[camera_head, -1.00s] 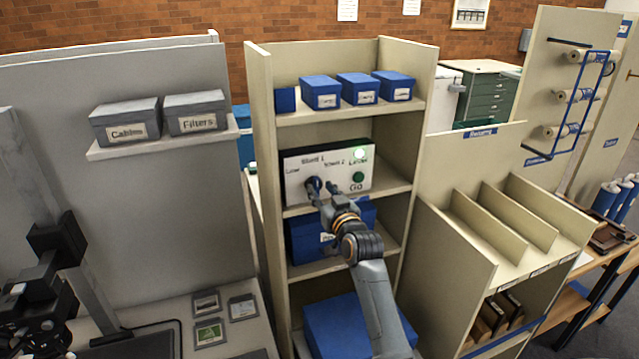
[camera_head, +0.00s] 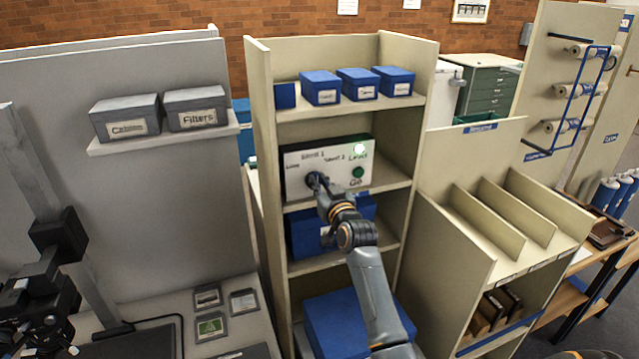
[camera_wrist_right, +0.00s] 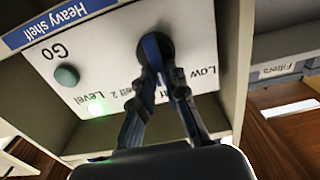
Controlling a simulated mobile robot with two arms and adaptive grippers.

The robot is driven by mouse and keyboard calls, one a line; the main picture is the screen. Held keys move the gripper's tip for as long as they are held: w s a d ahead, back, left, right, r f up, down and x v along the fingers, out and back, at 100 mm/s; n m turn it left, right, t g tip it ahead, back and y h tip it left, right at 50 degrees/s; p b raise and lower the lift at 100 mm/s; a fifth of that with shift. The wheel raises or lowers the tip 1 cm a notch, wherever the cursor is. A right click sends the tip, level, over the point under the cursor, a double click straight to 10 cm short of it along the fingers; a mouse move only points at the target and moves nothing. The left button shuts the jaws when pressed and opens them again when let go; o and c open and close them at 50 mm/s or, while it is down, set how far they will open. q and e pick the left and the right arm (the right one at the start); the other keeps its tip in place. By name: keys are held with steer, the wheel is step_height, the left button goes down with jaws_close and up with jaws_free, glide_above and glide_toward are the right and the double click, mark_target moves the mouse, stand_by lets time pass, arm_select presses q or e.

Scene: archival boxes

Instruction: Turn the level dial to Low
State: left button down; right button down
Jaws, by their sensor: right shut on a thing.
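The white control panel (camera_head: 300,160) stands on the middle shelf. It carries a dark blue level dial (camera_wrist_right: 152,46) at its left side in the head view. The word Low (camera_wrist_right: 203,72) lies beside the dial, upside down in the wrist view. My right gripper (camera_head: 317,182) is at the dial, its fingers shut on the dial's grip; in the wrist view the fingers (camera_wrist_right: 160,72) converge there. The fingers hide part of the dial, so I cannot tell its exact pointing. My left gripper is not in view.
A green Go button (camera_head: 358,172) and a lit green lamp (camera_head: 359,149) are on the panel's right. Small blue boxes (camera_head: 357,84) stand on the shelf above, a blue box (camera_head: 304,236) below. Shelf side walls flank the panel. Grey boxes (camera_head: 194,108) stand at left.

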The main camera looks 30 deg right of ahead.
steer(key=shift+w+a+f+n+p, duration=0.1)
steer(key=shift+a+n+p, duration=0.1)
steer(key=shift+n, duration=1.45)
steer(key=shift+a+f+n+p, duration=0.15)
steer(key=shift+a+n, duration=0.1)
steer(key=shift+n, duration=1.35)
steer(key=shift+w+a+f+n+p, duration=0.1)
steer(key=shift+a+n, duration=0.1)
steer(key=shift+n, duration=1.45)
steer(key=c, duration=1.4)
jaws_free()
steer(key=shift+o, duration=0.2)
steer(key=shift+s, duration=0.15)
steer(key=v, duration=1.1)
steer(key=shift+s, duration=0.35)
steer(key=shift+f, duration=0.1)
